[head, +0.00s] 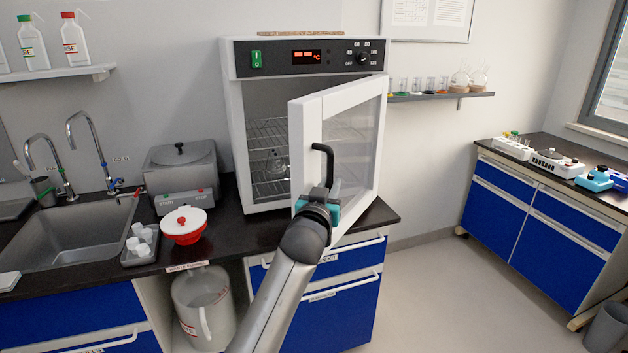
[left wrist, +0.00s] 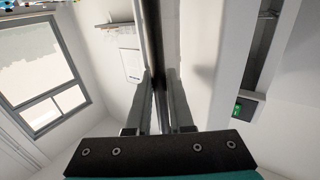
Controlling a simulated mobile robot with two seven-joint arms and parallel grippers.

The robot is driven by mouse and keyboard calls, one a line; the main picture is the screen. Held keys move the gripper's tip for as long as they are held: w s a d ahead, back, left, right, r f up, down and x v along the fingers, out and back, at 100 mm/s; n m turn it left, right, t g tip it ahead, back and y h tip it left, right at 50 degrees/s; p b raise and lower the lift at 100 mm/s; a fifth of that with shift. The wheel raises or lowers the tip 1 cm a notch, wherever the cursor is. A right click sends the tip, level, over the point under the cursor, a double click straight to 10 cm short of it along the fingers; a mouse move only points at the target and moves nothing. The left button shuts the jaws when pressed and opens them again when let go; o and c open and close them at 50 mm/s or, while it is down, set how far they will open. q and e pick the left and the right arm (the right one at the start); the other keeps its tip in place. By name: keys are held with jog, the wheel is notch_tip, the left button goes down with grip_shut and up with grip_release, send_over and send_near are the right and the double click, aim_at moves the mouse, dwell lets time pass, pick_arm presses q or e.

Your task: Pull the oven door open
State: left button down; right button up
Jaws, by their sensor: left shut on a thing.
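The oven (head: 241,140) is a white cabinet with a dark control panel (head: 310,57) on the black counter. Its glass-fronted door (head: 349,140) stands partly open, swung out from the left with its hinge side at the right. Wire shelves (head: 268,135) and a glass flask show inside. My left gripper (head: 321,192) is shut on the door's black handle (head: 322,150), at its lower part. In the left wrist view the dark handle bar (left wrist: 154,45) runs between the two fingers (left wrist: 160,105). My right gripper is not in view.
A shelf of glassware (head: 440,96) hangs behind the door's right. The floor (head: 430,290) at the right is clear.

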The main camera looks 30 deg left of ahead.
pick_arm(q)
jog(key=w+d, duration=0.1)
jog(key=d, duration=0.5)
jog(key=shift+d, duration=0.25)
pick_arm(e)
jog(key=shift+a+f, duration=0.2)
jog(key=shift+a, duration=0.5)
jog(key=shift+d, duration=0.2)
pick_arm(q)
jog(key=c, duration=1.1)
grip_release()
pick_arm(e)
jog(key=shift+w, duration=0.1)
pick_arm(q)
jog(key=shift+v, duration=3.75)
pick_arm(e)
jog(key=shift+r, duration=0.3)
